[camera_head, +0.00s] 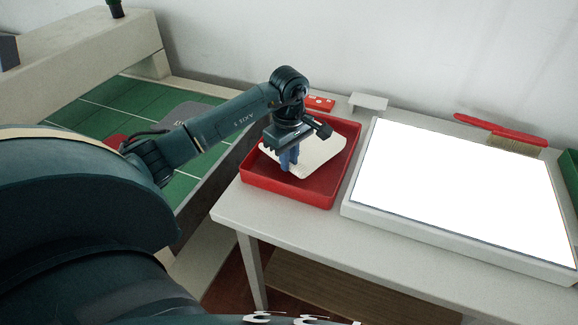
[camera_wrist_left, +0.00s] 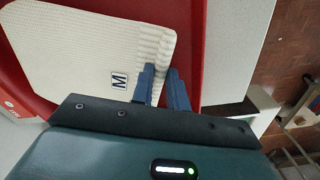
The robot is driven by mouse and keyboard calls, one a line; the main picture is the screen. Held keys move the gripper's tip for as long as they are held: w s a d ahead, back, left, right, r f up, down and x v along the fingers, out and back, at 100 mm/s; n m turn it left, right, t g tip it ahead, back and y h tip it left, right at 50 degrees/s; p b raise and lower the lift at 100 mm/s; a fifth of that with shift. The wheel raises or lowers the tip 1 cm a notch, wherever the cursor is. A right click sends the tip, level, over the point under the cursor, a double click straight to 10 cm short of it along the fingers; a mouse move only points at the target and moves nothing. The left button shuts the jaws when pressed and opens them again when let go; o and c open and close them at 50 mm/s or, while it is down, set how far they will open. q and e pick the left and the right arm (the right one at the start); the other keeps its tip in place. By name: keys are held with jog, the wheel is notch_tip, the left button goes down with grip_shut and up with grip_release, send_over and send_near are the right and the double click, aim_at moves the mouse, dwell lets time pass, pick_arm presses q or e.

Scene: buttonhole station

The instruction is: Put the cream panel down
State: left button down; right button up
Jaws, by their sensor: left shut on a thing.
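The cream panel (camera_head: 318,152) is in or just above the red tray (camera_head: 262,186) on the table; I cannot tell whether it touches the tray floor. My left gripper (camera_head: 289,160) reaches down over the panel and is shut on its near left edge. In the left wrist view the cream panel (camera_wrist_left: 75,55) is a knitted piece with a ribbed edge and a label marked M. The blue fingers of my left gripper (camera_wrist_left: 163,90) are at its ribbed edge, with the red tray (camera_wrist_left: 187,40) beneath. My right gripper is not in view.
A bright white light panel (camera_head: 460,195) lies right of the tray. A red-handled brush (camera_head: 510,138) lies behind it. A red block (camera_head: 320,103) and a small grey stand (camera_head: 369,102) are behind the tray. A green mat (camera_head: 125,100) lies at the left.

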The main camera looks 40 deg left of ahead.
pick_arm(q)
notch_tip(320, 180, down, 3)
jog(key=shift+f, duration=0.15)
jog(key=shift+f, duration=0.1)
jog(key=shift+f, duration=0.15)
jog(key=c, duration=1.4)
grip_release()
jog(key=shift+r, duration=0.45)
notch_tip(320, 180, up, 12)
jog(key=shift+f+b, duration=0.25)
jog(key=shift+b, duration=0.1)
